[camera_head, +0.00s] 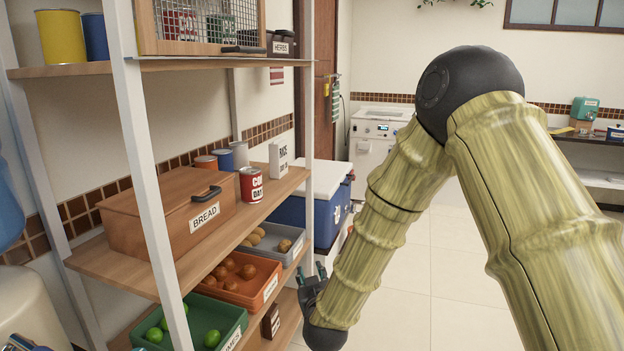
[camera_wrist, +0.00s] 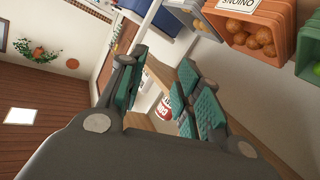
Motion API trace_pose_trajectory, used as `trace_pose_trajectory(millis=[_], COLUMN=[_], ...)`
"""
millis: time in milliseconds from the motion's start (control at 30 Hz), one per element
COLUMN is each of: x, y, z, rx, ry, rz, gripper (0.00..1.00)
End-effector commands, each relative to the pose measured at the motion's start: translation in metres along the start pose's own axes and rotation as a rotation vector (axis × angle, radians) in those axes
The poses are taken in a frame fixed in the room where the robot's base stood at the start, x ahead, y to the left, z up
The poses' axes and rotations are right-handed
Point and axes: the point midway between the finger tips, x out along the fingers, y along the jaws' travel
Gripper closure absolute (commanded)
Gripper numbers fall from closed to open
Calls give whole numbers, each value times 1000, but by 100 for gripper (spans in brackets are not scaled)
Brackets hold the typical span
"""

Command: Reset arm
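My gripper (camera_head: 314,281) is at the end of my bent, yellow-green arm (camera_head: 400,195), low beside the right end of the shelf rack. In the wrist view my gripper (camera_wrist: 160,72) shows two teal-padded fingers with a clear gap between them. It is open, and I see nothing held. A red and white can (camera_wrist: 164,108) shows beyond the gap, against the wooden shelf, apart from the pads as far as I can tell.
The shelf rack (camera_head: 161,205) stands close on the left, with a bread box (camera_head: 165,215), cans, and an orange crate (camera_head: 245,300) of onions. A blue and white cooler (camera_head: 318,205) stands behind my gripper. The tiled floor (camera_head: 445,270) is clear.

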Motion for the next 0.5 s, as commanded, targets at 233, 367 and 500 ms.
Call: trace_pose_trajectory(millis=[233,367,500], x=[-50,-89,-140], y=[9,15,21], z=[136,201,264], rx=[68,108,153], ry=[-289,-442,-611], rz=[-77,-104,-124], gripper=[66,66,66])
